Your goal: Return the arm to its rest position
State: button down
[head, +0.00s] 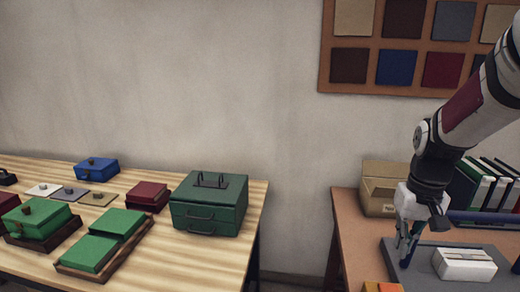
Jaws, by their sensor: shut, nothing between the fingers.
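My arm (462,115) reaches in from the upper right of the head view and hangs down over the right-hand table. My gripper (404,262) points downward at the arm's end. It is shut and holds nothing. It is just left of a white box (464,264) and in front of a cardboard box. I cannot tell whether its fingertips touch the grey mat (428,272) below.
A cardboard box (376,197) and a row of books (487,184) stand behind my gripper. The left wooden table (185,262) holds a green metal box (208,204), a wooden tray with green pieces (104,244) and several small boxes. A gap separates the tables.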

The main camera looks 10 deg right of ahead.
jog(key=s+a+r+n+t, duration=0.1)
jog(key=s+a+r+t, duration=0.1)
jog(key=s+a+r, duration=0.3)
jog(key=s+a+r+n+t+p, duration=0.1)
jog(key=s+a+r+n, duration=0.1)
jog(key=s+a+r, duration=0.4)
jog(key=s+a, duration=0.5)
jog(key=shift+a+t, duration=0.25)
jog(key=shift+t, duration=0.15)
jog(key=shift+s+d, duration=0.1)
